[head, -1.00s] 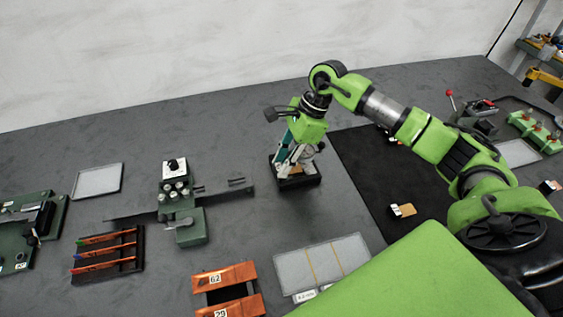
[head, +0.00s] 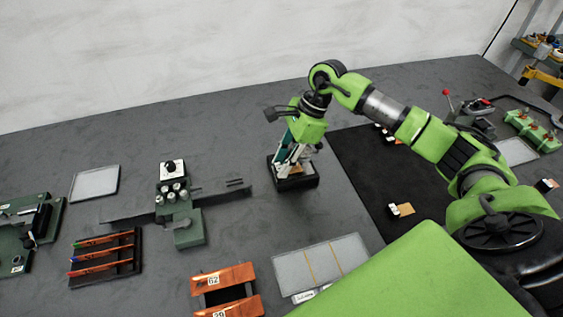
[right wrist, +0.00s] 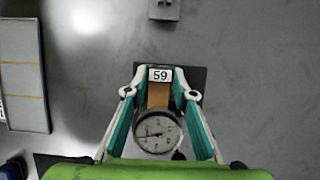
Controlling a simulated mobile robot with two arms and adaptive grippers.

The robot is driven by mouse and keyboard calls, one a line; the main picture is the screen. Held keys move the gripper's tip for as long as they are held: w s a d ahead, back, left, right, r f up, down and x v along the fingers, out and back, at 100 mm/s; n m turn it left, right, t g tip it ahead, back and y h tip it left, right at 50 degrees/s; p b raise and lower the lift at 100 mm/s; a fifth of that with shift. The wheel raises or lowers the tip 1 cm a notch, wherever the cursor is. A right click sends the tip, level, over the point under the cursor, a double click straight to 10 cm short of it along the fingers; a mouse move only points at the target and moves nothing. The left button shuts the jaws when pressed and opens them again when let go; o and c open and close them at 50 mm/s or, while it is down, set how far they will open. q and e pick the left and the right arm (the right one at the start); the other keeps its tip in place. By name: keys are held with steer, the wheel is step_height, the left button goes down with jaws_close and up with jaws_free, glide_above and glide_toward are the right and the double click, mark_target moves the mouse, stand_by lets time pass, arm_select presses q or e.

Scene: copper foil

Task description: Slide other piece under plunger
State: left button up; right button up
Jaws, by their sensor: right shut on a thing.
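My right gripper (right wrist: 161,88) is shut on a copper piece (right wrist: 158,97) with a white tag (right wrist: 160,74) reading 59. It also shows in the head view (head: 294,158), pointing down at the gauge stand. The dial gauge (right wrist: 157,131) has a round white face and sits between the fingers, nearer the wrist than the tag. Its black base (right wrist: 199,75) lies under the copper; it also shows in the head view (head: 297,183). The plunger tip is hidden by the dial, so I cannot tell whether the copper is under it. My left gripper is not in view.
Another copper piece (head: 404,210) with a white tag lies on the black mat (head: 364,182). A green instrument (head: 184,215) stands left of the gauge. Copper bars tagged 62 and 29 (head: 222,277) and a grey tray (head: 350,252) lie in front. Bare table separates these from the gauge.

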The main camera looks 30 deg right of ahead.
steer(key=shift+s+d+b, duration=0.15)
steer(key=shift+d+b, duration=0.15)
steer(key=shift+d, duration=0.45)
stand_by(0.8)
steer(key=o, duration=0.6)
steer(key=shift+s+d, duration=0.1)
steer(key=shift+r, duration=0.15)
steer(key=shift+r+p, duration=0.65)
steer(key=shift+r, duration=0.7)
